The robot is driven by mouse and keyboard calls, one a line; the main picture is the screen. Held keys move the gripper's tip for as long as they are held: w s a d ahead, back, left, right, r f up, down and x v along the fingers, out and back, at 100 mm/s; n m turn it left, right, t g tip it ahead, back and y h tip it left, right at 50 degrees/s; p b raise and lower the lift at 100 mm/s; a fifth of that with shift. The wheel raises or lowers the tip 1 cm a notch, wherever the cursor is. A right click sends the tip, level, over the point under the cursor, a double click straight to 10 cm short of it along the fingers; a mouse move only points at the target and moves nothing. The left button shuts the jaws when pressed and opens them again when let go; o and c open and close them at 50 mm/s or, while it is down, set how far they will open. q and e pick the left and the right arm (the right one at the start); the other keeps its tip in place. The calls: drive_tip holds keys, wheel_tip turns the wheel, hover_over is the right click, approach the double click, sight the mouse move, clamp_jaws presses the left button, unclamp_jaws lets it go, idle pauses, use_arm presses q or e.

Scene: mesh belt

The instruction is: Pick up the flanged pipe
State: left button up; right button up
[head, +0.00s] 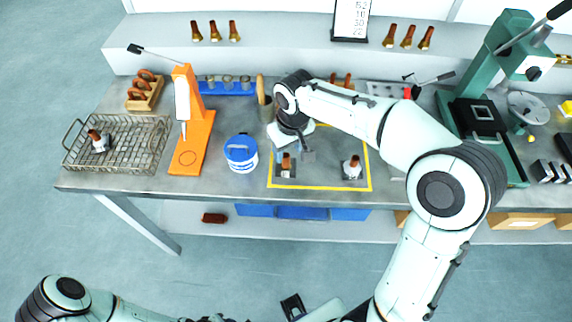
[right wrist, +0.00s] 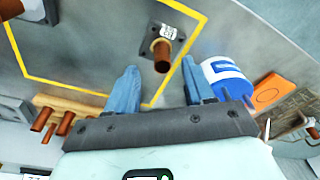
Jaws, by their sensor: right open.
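A flanged pipe (head: 286,161), a copper tube on a square grey flange, stands upright in the left part of the yellow-outlined area. It shows in the right wrist view (right wrist: 163,56) just beyond the fingertips. My right gripper (head: 294,151) is open, its blue fingers (right wrist: 160,72) apart and empty, close to this pipe. A second flanged pipe (head: 352,167) stands in the right part of the outline. A third flanged pipe (head: 98,142) is in the wire basket (head: 138,157). My left arm shows at the lower left; its gripper is not discernible.
A blue-and-white tub (head: 240,153) stands left of the outline, beside an orange stand (head: 191,145). A green press (head: 486,95) is at the right. Several copper fittings (head: 214,32) stand on the back shelf. The bench front is clear near the yellow line (head: 320,188).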

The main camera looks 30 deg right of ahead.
sight(286, 155)
drive_tip(key=f, duration=0.3)
drive_tip(key=shift+w+a+f, duration=0.15)
drive_tip(key=shift+w+f, duration=0.25)
clamp_jaws()
drive_tip(key=shift+r, duration=0.1)
